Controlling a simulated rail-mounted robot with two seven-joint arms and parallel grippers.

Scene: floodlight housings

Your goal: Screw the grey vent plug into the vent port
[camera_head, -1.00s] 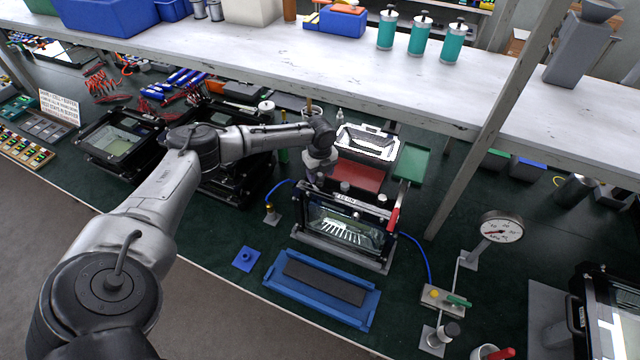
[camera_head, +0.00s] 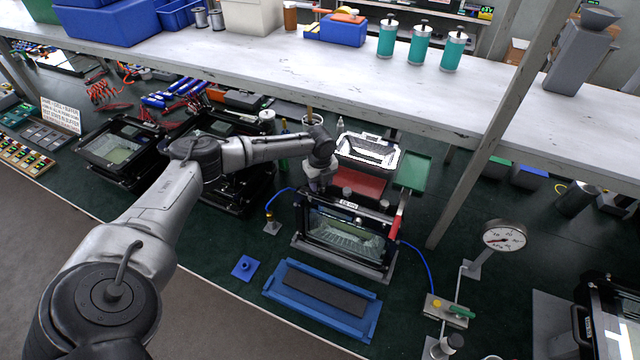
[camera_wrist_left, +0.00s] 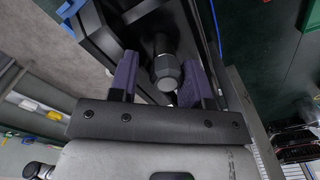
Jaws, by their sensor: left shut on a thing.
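My left gripper (camera_wrist_left: 160,82) is shut on the dark grey vent plug (camera_wrist_left: 166,72), a ribbed cylinder with a lighter end face, between purple finger pads in the left wrist view. In the head view my left gripper (camera_head: 322,182) hangs over the back left corner of the black-framed floodlight housing (camera_head: 345,238), which sits upright on a grey base in the middle of the bench. The vent port is hidden by the gripper and plug, so I cannot tell how far the plug is seated. My right gripper is not in view.
A blue tray with a dark pad (camera_head: 320,300) lies in front of the housing. A red-handled tool (camera_head: 400,212) stands at its right side. A raised white shelf (camera_head: 300,60) spans the back.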

